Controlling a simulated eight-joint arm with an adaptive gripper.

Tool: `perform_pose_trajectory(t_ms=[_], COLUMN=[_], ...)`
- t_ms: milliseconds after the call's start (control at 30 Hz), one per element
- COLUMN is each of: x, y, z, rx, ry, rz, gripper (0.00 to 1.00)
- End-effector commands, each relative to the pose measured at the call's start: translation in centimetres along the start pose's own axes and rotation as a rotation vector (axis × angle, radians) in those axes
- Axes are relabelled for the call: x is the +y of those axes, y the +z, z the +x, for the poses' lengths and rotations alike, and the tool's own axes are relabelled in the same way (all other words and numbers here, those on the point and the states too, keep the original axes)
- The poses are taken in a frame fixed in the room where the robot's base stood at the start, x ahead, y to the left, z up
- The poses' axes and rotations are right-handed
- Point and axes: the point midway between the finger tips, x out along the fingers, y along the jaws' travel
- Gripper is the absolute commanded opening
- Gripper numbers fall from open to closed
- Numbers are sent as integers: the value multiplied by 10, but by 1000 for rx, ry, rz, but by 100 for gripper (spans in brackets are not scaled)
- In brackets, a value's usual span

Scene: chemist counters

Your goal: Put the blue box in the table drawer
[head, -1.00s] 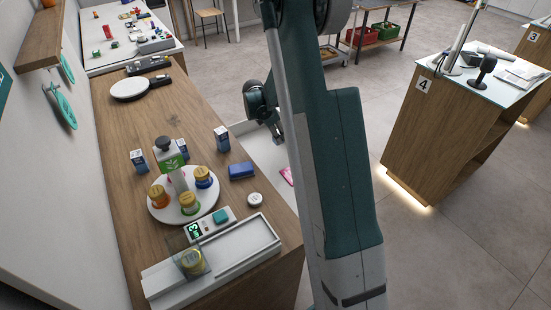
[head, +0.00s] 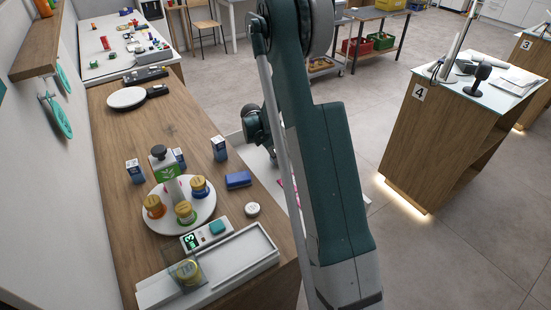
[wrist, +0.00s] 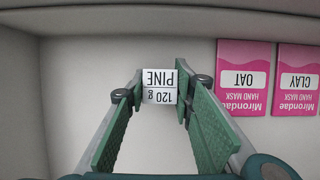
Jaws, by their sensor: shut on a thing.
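My gripper (wrist: 158,92) is shut on a small box (wrist: 159,86) with a white face marked PINE 120 g. Only this white face shows, so I cannot tell its other colours. The box is over the pale floor of the open table drawer (wrist: 85,90); I cannot tell whether it touches it. In the head view the drawer (head: 236,138) is pulled out on the counter's right side, mostly behind my arm, which also hides the held box. A blue block-like box (head: 238,180) lies on the wooden counter.
Pink hand mask packs, OAT (wrist: 243,80) and CLAY (wrist: 297,82), lie on the drawer's right side. Left of them the floor is bare. The counter (head: 115,210) holds a round white tray (head: 195,222) with jars, a scale (head: 206,236) and several white-blue cartons (head: 219,149).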

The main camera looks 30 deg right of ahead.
Motion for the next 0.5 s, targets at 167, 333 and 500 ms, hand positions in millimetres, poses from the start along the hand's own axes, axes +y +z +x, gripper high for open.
perform_pose_trajectory(t_ms=[167,333,500], x=[0,0,0], y=[-6,-6,-6], z=[14,14,15], rx=[0,0,0], ry=[0,0,0], rz=[0,0,0], gripper=[12,12,12])
